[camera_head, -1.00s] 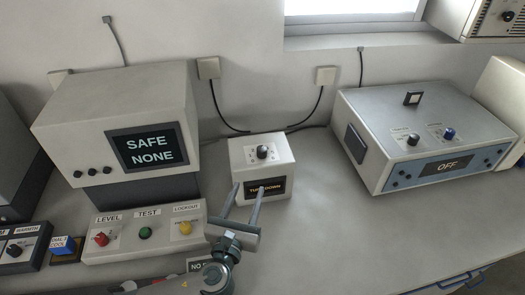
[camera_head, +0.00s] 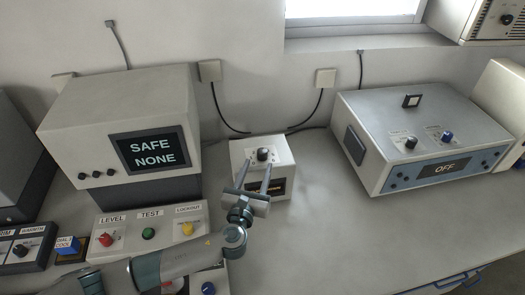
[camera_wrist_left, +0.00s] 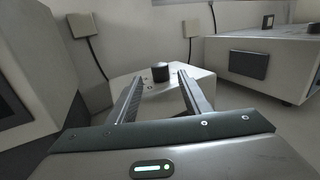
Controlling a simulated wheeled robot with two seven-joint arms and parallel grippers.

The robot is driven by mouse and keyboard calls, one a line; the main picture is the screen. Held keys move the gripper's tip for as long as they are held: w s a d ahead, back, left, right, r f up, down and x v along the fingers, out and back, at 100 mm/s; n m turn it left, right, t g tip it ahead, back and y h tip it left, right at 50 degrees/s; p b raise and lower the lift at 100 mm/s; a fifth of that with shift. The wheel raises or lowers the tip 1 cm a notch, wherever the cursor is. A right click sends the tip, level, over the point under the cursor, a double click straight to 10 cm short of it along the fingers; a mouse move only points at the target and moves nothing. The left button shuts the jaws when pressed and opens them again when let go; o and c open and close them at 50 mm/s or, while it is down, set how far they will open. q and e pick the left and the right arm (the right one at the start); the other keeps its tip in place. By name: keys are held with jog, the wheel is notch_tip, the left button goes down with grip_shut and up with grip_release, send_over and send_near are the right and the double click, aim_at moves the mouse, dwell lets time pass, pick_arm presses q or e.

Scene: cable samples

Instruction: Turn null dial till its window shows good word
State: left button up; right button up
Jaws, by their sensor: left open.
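A small white box (camera_head: 281,160) stands at the middle of the bench with a black dial (camera_head: 263,154) on its top. Its dark front window (camera_head: 278,188) shows amber lettering, partly hidden by my gripper; I cannot read the word. My left gripper (camera_head: 254,173) is open in front of the box, its fingertips reaching up toward the dial on either side. In the left wrist view the dial (camera_wrist_left: 161,72) stands between the two fingers (camera_wrist_left: 158,88), a little beyond their tips, with no contact visible. My right gripper is not in view.
A monitor (camera_head: 153,150) reading SAFE NONE stands left, above a panel (camera_head: 125,240) with red, green and yellow knobs. A grey instrument (camera_head: 440,165) reading OFF stands right. Bare bench (camera_head: 340,235) lies right of the small box.

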aim_at(261, 157)
pick_arm(q)
jog(key=p+x, duration=0.1)
jog(key=x, duration=0.6)
jog(key=shift+w, duration=0.15)
jog(key=c, duration=1.1)
